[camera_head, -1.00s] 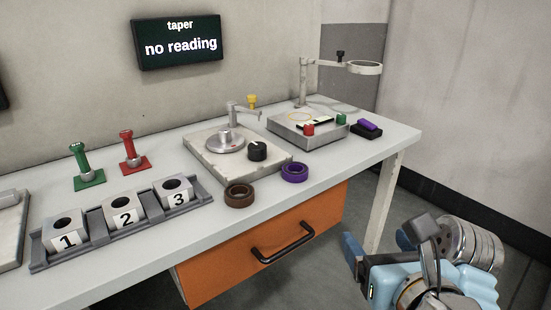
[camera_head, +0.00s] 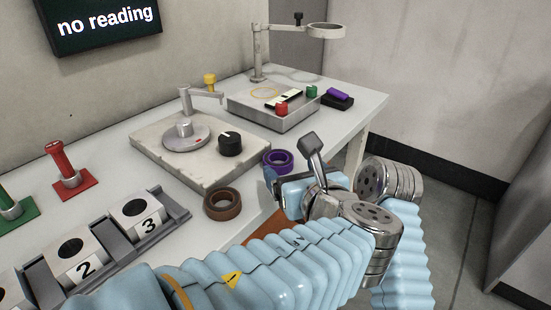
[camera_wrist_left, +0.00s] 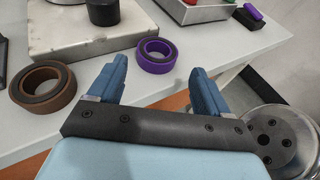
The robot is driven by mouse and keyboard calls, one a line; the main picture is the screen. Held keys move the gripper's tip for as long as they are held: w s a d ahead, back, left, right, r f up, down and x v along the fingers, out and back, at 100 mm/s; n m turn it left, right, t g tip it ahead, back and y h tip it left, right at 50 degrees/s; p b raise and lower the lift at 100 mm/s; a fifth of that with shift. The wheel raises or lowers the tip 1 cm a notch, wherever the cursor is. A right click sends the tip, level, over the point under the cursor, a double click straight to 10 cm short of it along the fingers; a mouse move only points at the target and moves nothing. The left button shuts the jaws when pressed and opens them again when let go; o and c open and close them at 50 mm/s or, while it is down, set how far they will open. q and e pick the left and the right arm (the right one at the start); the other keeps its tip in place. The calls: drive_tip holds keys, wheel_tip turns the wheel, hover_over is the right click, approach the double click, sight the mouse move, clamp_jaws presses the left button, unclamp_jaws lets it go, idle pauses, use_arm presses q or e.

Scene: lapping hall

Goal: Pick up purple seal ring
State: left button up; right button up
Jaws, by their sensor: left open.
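The purple seal ring (camera_head: 279,160) lies flat near the front edge of the bench, right of a brown ring (camera_head: 222,204). In the left wrist view the purple ring (camera_wrist_left: 140,55) lies beyond the open fingers, roughly ahead of the gap between them. My left gripper (camera_wrist_left: 160,85) is open and empty, short of the ring and not touching it. In the head view my left gripper (camera_head: 276,184) is at the bench's front edge, just in front of the ring, its fingers partly hidden by the wrist. My right gripper is not in view.
The brown ring (camera_wrist_left: 44,84) lies left of my fingers. Behind are a plate with a round disc and black knob (camera_head: 230,144), and a grey stand with a ring arm (camera_head: 326,31). Numbered blocks (camera_head: 137,222) stand at left. Floor is clear at right.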

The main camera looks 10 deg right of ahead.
sight(276, 155)
use_arm(q)
drive_tip(key=x, duration=0.5)
drive_tip(key=shift+w+a+f, duration=0.15)
drive_tip(key=shift+w+a, duration=0.1)
drive_tip(key=shift+w, duration=0.1)
drive_tip(key=c, duration=0.8)
